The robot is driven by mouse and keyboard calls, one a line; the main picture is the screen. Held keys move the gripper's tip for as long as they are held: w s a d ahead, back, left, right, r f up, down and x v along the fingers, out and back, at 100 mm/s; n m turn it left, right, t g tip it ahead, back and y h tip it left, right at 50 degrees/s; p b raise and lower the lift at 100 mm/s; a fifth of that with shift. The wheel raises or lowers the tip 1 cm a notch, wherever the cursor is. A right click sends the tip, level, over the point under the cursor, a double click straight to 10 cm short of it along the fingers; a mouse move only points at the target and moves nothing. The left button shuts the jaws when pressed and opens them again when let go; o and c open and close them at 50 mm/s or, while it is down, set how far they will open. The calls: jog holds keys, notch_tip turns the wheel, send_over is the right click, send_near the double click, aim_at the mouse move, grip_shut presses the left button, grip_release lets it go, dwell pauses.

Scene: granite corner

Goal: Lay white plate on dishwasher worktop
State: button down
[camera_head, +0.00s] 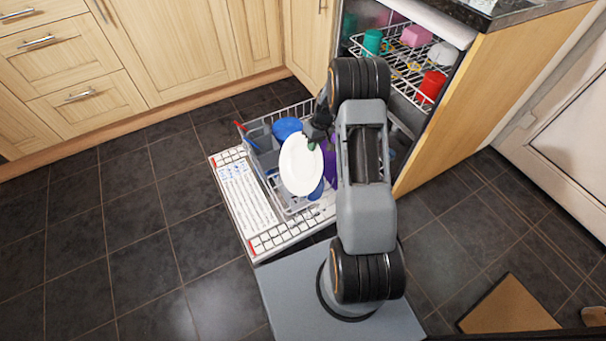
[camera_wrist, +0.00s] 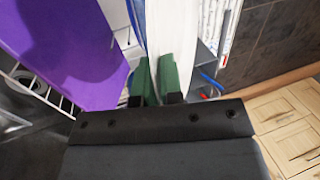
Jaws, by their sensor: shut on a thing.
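The white plate (camera_head: 301,165) is in my gripper (camera_head: 313,141), above the pulled-out lower rack of the dishwasher. In the wrist view the plate (camera_wrist: 158,30) shows edge-on between the two green fingertips (camera_wrist: 157,78), which are shut on it. In the head view its face is turned toward the camera. The dishwasher worktop (camera_head: 490,10) is the dark granite slab at the top right, above the upper rack. My gripper is below and left of it. My arm hides part of the dishwasher opening.
The open dishwasher door (camera_head: 243,200) carries the lower rack (camera_head: 292,206) with a blue bowl (camera_head: 287,128) and a purple item (camera_head: 329,160). The upper rack (camera_head: 400,62) holds a red cup (camera_head: 431,86) and a green cup (camera_head: 373,41). The floor at left is clear.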

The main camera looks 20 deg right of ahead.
jog(key=a+p+v, duration=0.2)
jog(key=p+v, duration=0.7)
jog(key=v, duration=0.5)
jog(key=shift+r, duration=0.55)
jog(key=shift+d, duration=0.1)
dwell(0.4)
jog(key=s+a+r+m, duration=0.2)
jog(key=s+a, duration=0.4)
jog(key=a, duration=0.6)
notch_tip(320, 180, up, 14)
jog(key=s+a+p, duration=0.1)
jog(key=s+p, duration=0.1)
jog(key=p, duration=2)
jog(key=shift+a+n, duration=0.15)
jog(key=shift+n, duration=0.15)
jog(key=shift+s, duration=0.2)
